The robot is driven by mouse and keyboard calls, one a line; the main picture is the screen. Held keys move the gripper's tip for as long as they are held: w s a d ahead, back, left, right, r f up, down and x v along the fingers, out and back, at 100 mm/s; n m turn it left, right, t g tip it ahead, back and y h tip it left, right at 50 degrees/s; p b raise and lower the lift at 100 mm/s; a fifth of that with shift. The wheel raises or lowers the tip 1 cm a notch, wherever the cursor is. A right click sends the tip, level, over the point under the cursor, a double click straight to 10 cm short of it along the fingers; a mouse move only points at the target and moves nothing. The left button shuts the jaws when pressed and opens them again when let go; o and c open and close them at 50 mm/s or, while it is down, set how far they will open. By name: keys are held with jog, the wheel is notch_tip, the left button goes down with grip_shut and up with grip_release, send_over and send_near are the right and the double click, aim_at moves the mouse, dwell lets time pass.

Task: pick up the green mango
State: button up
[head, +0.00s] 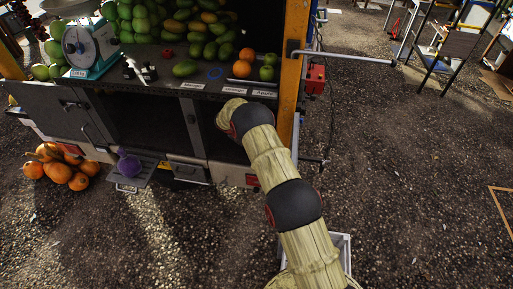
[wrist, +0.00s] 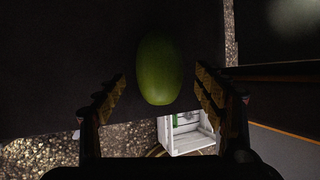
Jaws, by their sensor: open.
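A green mango (wrist: 159,70) lies on a dark surface in the wrist view, its long side running up and down the picture. My gripper (wrist: 160,78) is open, with one finger on either side of the mango and a visible gap to each. I cannot tell how far above it the fingertips are. In the head view, a single green mango (head: 185,69) lies on the truck's dark counter (head: 215,92), behind the price labels; I cannot tell if it is the same one. My gripper is hidden there behind my arm.
A mango pile (head: 190,25) fills the back of the counter. A scale (head: 90,45) stands left, oranges (head: 242,69) and green apples (head: 267,73) right. An orange post (head: 294,60) rises at the counter's right end. A white crate (wrist: 205,140) shows below the edge.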

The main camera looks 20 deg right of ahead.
jog(key=shift+x, duration=1.15)
jog(key=shift+c, duration=0.2)
jog(key=shift+r, duration=0.1)
jog(key=c, duration=0.9)
